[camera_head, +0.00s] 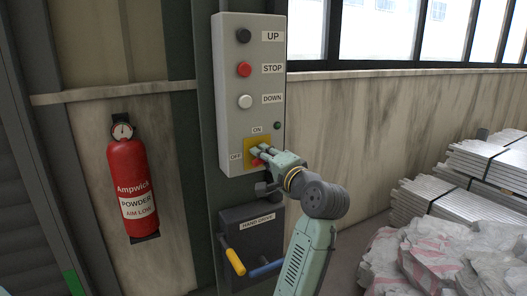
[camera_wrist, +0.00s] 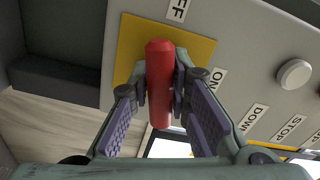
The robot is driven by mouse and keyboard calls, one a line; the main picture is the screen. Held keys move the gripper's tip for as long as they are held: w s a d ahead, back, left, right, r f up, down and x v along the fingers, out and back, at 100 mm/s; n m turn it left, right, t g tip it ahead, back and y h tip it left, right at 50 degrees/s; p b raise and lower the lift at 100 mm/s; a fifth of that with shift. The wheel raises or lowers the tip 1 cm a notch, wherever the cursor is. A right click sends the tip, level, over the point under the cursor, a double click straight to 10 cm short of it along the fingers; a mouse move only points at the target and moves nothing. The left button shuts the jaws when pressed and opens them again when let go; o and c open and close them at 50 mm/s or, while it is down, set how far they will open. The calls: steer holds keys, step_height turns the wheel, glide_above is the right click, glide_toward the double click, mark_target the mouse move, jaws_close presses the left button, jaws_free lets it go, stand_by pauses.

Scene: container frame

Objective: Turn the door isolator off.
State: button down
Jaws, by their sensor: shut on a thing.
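The door isolator is a red handle (camera_wrist: 160,85) on a yellow square plate (camera_wrist: 130,50), low on a grey control box (camera_head: 228,100). In the head view the yellow plate (camera_head: 249,143) and a bit of red show beside my gripper (camera_head: 260,154). An OFF label (camera_head: 236,157) is left of the plate and an ON label (camera_head: 257,129) above it. In the wrist view my gripper (camera_wrist: 160,92) has its fingers on both sides of the handle, shut on it. The handle lies lengthwise up and down in that view, its upper end towards the OFF label's side (camera_wrist: 178,8).
A hand-drive box (camera_head: 235,218) with a yellow-ended crank (camera_head: 235,262) is below. A fire extinguisher (camera_head: 131,180) hangs left; stacked metal (camera_head: 470,180) lies right.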

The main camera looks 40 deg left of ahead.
steer(key=shift+m+p, duration=0.8)
steer(key=shift+m, duration=0.7)
steer(key=c, duration=1.5)
jaws_free()
steer(key=v, duration=1.2)
